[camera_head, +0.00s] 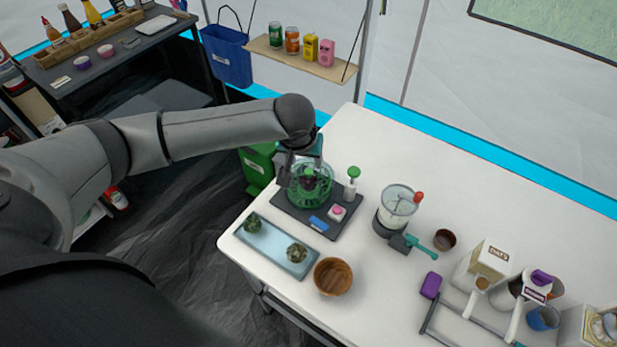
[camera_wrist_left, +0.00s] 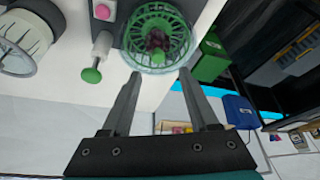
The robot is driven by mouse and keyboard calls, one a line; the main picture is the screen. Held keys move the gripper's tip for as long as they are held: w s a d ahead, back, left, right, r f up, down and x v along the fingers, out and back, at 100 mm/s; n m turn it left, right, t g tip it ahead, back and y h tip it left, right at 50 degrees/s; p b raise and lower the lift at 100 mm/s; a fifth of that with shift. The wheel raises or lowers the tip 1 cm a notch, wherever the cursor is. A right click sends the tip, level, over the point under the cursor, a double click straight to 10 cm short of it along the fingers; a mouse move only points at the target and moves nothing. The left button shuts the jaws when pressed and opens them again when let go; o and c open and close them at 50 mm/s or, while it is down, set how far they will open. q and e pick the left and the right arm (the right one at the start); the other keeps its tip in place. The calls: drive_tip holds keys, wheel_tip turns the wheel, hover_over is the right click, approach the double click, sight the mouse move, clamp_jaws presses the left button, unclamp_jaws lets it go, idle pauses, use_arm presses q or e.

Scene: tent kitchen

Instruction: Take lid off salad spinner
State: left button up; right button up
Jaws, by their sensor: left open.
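The salad spinner (camera_head: 312,196) is a clear round bowl with a green basket, standing on a dark mat at the table's left end. In the left wrist view the spinner (camera_wrist_left: 158,35) shows its green ribs, a dark reddish middle and a small green knob near its edge. I cannot clearly make out the lid's outline. My left gripper (camera_head: 298,170) is at the spinner's far side, over its edge, and partly hides it. In the left wrist view the left gripper (camera_wrist_left: 160,74) is open, with nothing between its fingers. My right gripper is not in view.
A green-topped pump bottle (camera_head: 351,184) stands close right of the spinner. A pink-topped block (camera_head: 338,212) and a blue item (camera_head: 319,223) lie in front on the mat (camera_head: 290,210). A pale blue tray (camera_head: 268,246), wooden bowl (camera_head: 333,276) and clear-topped blender (camera_head: 396,207) are nearby.

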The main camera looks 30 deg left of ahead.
sight(308, 171)
use_arm(q)
drive_tip(key=shift+b+x, duration=0.65)
drive_tip(key=shift+x, duration=2.3)
drive_tip(key=shift+s+d, duration=0.2)
clamp_jaws()
